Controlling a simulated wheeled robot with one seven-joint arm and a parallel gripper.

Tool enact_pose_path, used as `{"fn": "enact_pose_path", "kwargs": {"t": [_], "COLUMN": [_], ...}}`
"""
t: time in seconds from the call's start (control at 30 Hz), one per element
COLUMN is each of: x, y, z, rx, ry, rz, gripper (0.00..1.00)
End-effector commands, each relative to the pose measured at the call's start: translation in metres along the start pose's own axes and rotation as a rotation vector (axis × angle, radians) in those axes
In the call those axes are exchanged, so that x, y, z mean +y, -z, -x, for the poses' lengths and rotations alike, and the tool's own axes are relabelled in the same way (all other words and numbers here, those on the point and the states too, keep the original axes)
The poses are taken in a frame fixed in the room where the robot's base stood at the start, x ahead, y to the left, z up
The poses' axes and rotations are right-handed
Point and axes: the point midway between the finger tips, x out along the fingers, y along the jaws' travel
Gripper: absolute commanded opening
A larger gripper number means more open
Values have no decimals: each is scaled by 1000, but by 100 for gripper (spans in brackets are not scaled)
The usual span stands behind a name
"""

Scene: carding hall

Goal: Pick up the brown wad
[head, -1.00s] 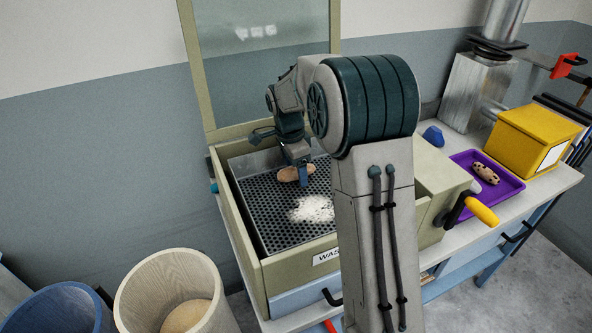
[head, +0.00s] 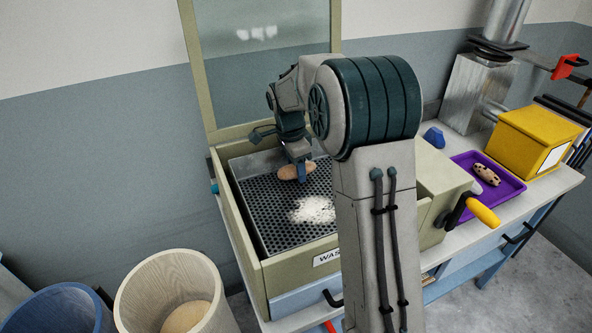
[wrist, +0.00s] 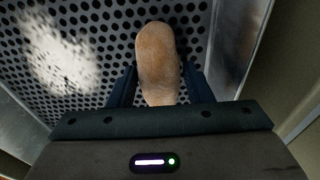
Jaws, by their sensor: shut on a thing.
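The brown wad (head: 291,172) is a tan, oblong lump over the perforated tray of the open box. It also shows in the wrist view (wrist: 158,62), lengthwise between the two fingers. My gripper (head: 302,171) is shut on the wad, with a finger on each side of it in the wrist view (wrist: 158,88). I cannot tell whether the wad touches the perforated floor or hangs just above it. The wad's near end is partly hidden by my gripper's body in the wrist view.
A white powdery patch (head: 313,210) lies on the perforated tray (head: 270,228). The box's raised glass lid (head: 262,70) stands behind. To the right are a purple tray (head: 512,184) with a speckled lump and a yellow box (head: 535,140). A wooden bin (head: 150,290) stands at lower left.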

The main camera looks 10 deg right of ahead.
Motion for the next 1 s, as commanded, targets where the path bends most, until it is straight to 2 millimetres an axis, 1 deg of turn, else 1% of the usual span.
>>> {"fn": "enact_pose_path", "kwargs": {"t": [0.17, 0.2, 0.27, 0.5, 0.7, 0.8, 1.0], "x": [-1, -1, 11, 52, 82, 95, 111], "y": [3, 4, 4, 6, 8, 9, 10], "z": [25, 34, 37, 61, 79, 86, 96], "rx": [0, 1, 0, 1, 0, 0, 0], "ry": [5, 7, 3, 4, 3, 3, 1], "rz": [-1, -1, -1, -1, -1, -1, -1], "gripper": [23, 23, 23, 23, 23, 23, 23]}}
